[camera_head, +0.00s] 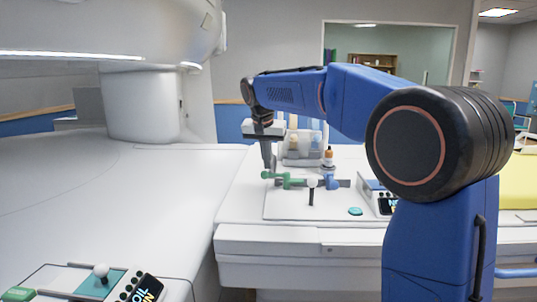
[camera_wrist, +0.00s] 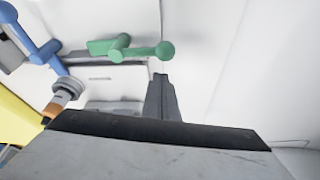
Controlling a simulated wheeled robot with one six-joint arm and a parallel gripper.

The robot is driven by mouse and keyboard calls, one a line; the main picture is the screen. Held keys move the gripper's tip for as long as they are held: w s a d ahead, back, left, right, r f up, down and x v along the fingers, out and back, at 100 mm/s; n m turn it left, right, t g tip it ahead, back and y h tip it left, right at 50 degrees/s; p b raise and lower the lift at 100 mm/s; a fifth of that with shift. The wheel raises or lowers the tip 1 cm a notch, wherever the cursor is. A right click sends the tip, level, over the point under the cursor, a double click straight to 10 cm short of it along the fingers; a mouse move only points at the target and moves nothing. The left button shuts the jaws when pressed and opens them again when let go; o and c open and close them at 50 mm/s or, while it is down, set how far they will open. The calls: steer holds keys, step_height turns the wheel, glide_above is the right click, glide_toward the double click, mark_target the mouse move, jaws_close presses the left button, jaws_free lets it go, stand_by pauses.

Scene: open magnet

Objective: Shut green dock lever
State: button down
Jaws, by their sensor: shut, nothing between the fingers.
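The green dock lever (camera_head: 280,177) is on the white panel of the table in the head view, with its round knob at the left end. In the wrist view the green lever (camera_wrist: 135,50) runs sideways, its knob at the right. My gripper (camera_head: 267,165) points down right at the lever's knob end in the head view. In the wrist view my gripper's fingertips (camera_wrist: 160,80) are together and empty, close to the knob; I cannot tell if they touch it.
A teal disc (camera_head: 355,211) lies on the panel. The broad white surface at left is mostly clear.

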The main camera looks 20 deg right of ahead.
mark_target(265, 172)
steer(key=shift+s+a+f, duration=0.25)
steer(key=shift+s+a, duration=0.1)
steer(key=shift+s, duration=0.25)
steer(key=shift+s+a+n, duration=0.15)
steer(key=shift+s+n, duration=0.15)
steer(key=shift+n, duration=0.2)
steer(key=shift+s+a+n+t+y, duration=0.15)
steer(key=shift+s+n+y, duration=0.25)
steer(key=shift+n, duration=0.3)
steer(key=shift+s+a+n+t+y, duration=0.15)
steer(key=shift+s+n+y, duration=0.25)
steer(key=shift+n, duration=0.3)
steer(key=s+n, duration=0.1)
steer(key=n, duration=0.1)
steer(key=s+n+y, duration=0.1)
steer(key=s+n, duration=0.1)
steer(key=shift+n, duration=0.3)
steer(key=s+n, duration=0.1)
steer(key=s+n+y, duration=0.1)
steer(key=n, duration=0.1)
steer(key=shift+d+n, duration=0.3)
steer(key=n, duration=0.1)
steer(key=s+d+n+g+y, duration=0.1)
steer(key=n, duration=0.1)
steer(key=shift+s, duration=0.2)
steer(key=shift+s+d, duration=0.6)
steer(key=shift+d, duration=0.1)
steer(key=shift+d, duration=0.1)
